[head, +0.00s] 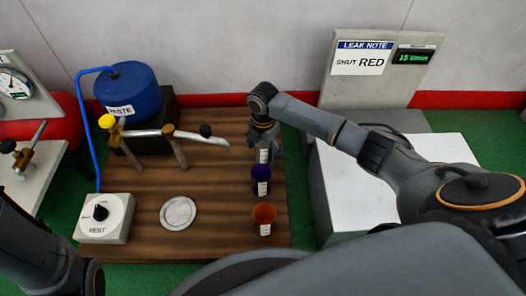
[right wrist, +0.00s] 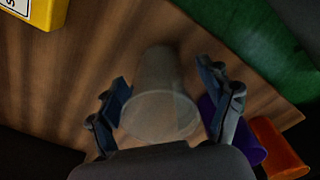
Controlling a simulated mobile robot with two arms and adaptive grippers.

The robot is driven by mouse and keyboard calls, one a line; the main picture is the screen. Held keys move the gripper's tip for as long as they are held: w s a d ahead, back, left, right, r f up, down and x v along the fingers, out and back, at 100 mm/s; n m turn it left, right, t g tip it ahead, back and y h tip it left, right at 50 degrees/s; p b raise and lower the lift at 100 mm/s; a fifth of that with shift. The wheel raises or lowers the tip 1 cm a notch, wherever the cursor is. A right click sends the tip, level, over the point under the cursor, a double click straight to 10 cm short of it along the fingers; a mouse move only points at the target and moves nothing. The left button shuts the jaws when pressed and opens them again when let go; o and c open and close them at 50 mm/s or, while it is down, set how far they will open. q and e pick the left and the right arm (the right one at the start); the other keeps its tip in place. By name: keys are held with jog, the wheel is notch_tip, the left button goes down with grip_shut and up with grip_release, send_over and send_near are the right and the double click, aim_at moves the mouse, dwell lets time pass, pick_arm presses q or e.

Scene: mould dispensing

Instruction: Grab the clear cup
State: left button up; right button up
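The clear cup (right wrist: 160,112) stands on the brown wooden board, between the two fingers of my right gripper (right wrist: 163,78) in the right wrist view. The fingers are spread, one on each side of the cup, with a gap at least on the right side. In the head view my right gripper (head: 264,140) is over the far right part of the board, and the clear cup (head: 263,156) shows only partly beneath it, with a white label. My left arm shows at the lower left of the head view, but its gripper is out of the frame.
A purple cup (head: 261,180) and an orange cup (head: 264,214) stand in line nearer me. A round pale dish (head: 179,212), a dial box (head: 104,217) and a blue drum (head: 129,90) with a metal pipe (head: 165,132) are left. A white-topped block (head: 340,200) is right.

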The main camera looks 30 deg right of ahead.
jog(key=c, duration=1)
